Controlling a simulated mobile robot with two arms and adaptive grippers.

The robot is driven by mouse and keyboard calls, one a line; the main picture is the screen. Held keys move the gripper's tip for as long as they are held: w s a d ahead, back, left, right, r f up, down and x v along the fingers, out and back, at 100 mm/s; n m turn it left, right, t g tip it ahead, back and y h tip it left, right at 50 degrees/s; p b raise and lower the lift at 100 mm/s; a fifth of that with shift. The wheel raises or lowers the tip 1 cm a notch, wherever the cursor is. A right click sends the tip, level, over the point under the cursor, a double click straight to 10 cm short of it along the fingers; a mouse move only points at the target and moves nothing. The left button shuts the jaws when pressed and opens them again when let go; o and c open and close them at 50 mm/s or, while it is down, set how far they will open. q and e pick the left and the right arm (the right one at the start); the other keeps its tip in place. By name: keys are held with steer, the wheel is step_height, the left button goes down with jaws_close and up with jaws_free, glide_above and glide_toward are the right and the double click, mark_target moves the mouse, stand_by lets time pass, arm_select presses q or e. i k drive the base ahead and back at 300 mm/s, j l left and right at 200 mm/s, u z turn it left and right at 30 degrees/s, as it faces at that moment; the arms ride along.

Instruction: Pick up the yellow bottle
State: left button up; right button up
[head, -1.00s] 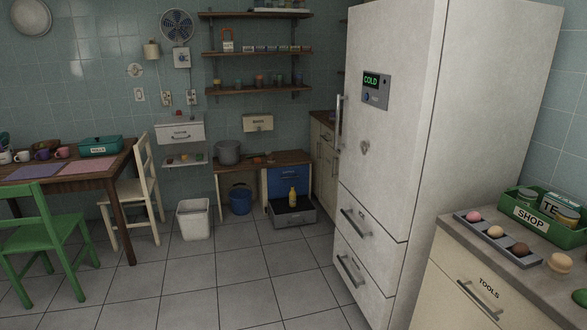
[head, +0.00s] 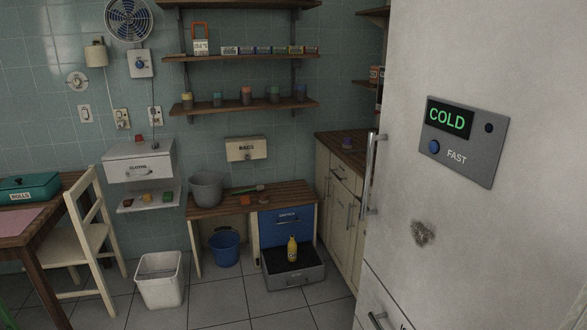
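The yellow bottle (head: 292,249) stands upright in the head view, low down near the floor. It is in an open grey drawer or tray (head: 294,278) with a dark inside, below a blue drawer front (head: 286,222) at the right end of a low wooden-topped bench (head: 291,194). The bottle has a dark label and nothing visibly covers it. Neither of my grippers shows in the head view.
A large white fridge (head: 455,225) fills the right side. A white bin (head: 160,280) and a blue bucket (head: 224,247) stand left of the tray. A cream chair (head: 84,243) is at the left.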

mark_target(292, 247)
steer(key=i, duration=1.1)
steer(key=i+j, duration=0.55)
